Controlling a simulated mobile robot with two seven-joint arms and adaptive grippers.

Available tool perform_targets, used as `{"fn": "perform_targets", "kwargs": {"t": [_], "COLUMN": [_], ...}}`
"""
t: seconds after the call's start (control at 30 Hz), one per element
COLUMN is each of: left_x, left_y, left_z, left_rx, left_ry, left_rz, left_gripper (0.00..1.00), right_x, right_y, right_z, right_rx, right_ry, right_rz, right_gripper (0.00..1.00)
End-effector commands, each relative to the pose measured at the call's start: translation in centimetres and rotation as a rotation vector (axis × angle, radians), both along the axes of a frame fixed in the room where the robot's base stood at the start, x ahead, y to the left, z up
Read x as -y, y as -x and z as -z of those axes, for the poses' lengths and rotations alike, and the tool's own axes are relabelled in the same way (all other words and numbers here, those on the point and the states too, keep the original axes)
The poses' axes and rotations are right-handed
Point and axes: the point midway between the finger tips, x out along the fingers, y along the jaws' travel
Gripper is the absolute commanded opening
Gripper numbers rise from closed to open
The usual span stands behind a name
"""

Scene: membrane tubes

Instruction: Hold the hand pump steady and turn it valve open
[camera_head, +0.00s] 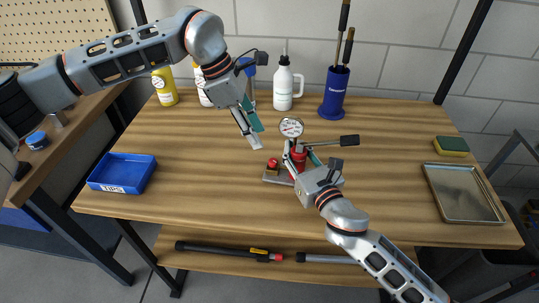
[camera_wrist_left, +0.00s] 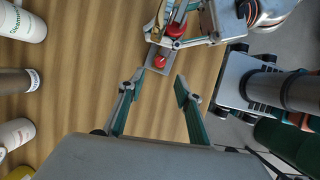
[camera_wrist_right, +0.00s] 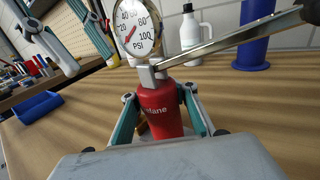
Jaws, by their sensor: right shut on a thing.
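The hand pump (camera_head: 297,163) stands on the wooden table, with a red body, a round pressure gauge (camera_head: 291,127) on top and a lever handle (camera_head: 335,142) reaching to the right. Its red valve knob (camera_head: 272,163) sits low at the left; it also shows in the left wrist view (camera_wrist_left: 160,62). My right gripper (camera_head: 300,160) is shut around the red body, which fills the space between its fingers in the right wrist view (camera_wrist_right: 162,112). My left gripper (camera_head: 250,128) is open and empty, above and left of the knob and apart from it.
A blue tray (camera_head: 122,172) lies at the left and a metal tray (camera_head: 463,193) at the right with a sponge (camera_head: 451,146) behind it. Bottles and a blue holder (camera_head: 334,94) line the back. The table between the blue tray and pump is clear.

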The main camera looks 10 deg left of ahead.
Motion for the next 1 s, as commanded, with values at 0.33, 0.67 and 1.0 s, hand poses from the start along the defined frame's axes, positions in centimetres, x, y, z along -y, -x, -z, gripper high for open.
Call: {"fn": "perform_targets", "kwargs": {"t": [0.33,0.67,1.0], "left_x": [2.6,3.5,3.5], "left_y": [0.0,-0.2,-0.2], "left_z": [6.2,8.5,8.6], "left_rx": [-0.004,0.000,0.000], "left_ry": [0.000,0.000,0.000], "left_rz": [-0.001,-0.002,-0.002], "left_gripper": [0.34,0.34,0.14], "right_x": [0.0,0.0,0.0], "right_y": [0.1,0.1,0.1], "right_z": [0.1,0.1,0.1], "right_rx": [-0.002,-0.002,-0.002], "right_ry": [0.000,0.000,0.000], "right_rz": [-0.001,-0.001,-0.001], "right_gripper": [0.00,0.00,0.00]}}
